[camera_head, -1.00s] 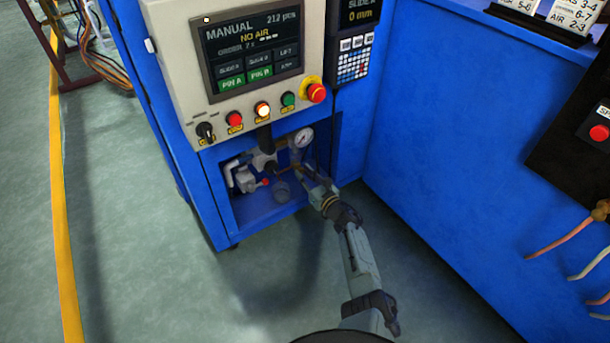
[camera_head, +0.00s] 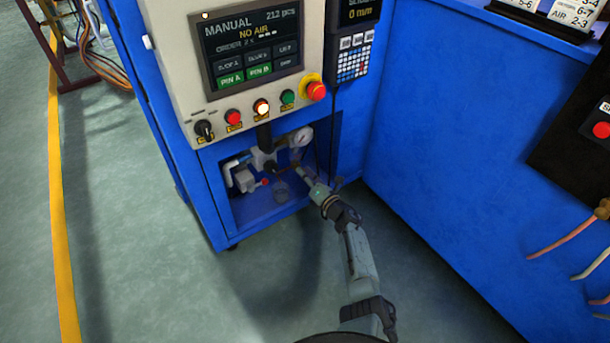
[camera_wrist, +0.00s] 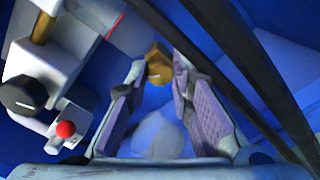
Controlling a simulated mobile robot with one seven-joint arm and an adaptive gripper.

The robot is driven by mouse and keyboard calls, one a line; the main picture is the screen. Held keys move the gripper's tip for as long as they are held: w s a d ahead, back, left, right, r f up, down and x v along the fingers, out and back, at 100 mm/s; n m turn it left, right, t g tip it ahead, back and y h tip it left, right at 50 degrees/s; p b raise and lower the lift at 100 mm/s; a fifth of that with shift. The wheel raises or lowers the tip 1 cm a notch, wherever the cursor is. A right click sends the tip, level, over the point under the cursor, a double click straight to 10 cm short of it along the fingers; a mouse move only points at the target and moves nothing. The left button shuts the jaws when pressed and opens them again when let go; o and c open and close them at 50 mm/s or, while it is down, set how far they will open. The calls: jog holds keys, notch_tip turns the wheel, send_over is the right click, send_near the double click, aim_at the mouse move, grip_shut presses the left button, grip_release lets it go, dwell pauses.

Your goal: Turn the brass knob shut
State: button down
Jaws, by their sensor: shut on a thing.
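The brass knob (camera_wrist: 157,70) is a small faceted piece at the top middle of the wrist view. My gripper (camera_wrist: 160,64) has its two fingertips on either side of it, shut on it. In the head view my gripper (camera_head: 302,172) reaches into the open bay low in the blue cabinet, below the pressure gauge (camera_head: 301,138). The knob is too small and covered to make out there. The control screen (camera_head: 250,45) reads MANUAL and NO AIR.
Left of the fingers is a pale valve block (camera_wrist: 45,65) with a black knob (camera_wrist: 24,95) and a red button (camera_wrist: 66,129). Dark hoses (camera_wrist: 245,75) cross close on the right. The blue side panel (camera_head: 440,150) stands right of my arm.

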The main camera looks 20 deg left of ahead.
jog(key=m, duration=0.4)
jog(key=shift+m, duration=0.3)
jog(key=shift+f+m+p, duration=0.15)
jog(key=shift+m+p, duration=0.2)
jog(key=shift+m, duration=1.45)
jog(key=c, duration=1.4)
grip_release()
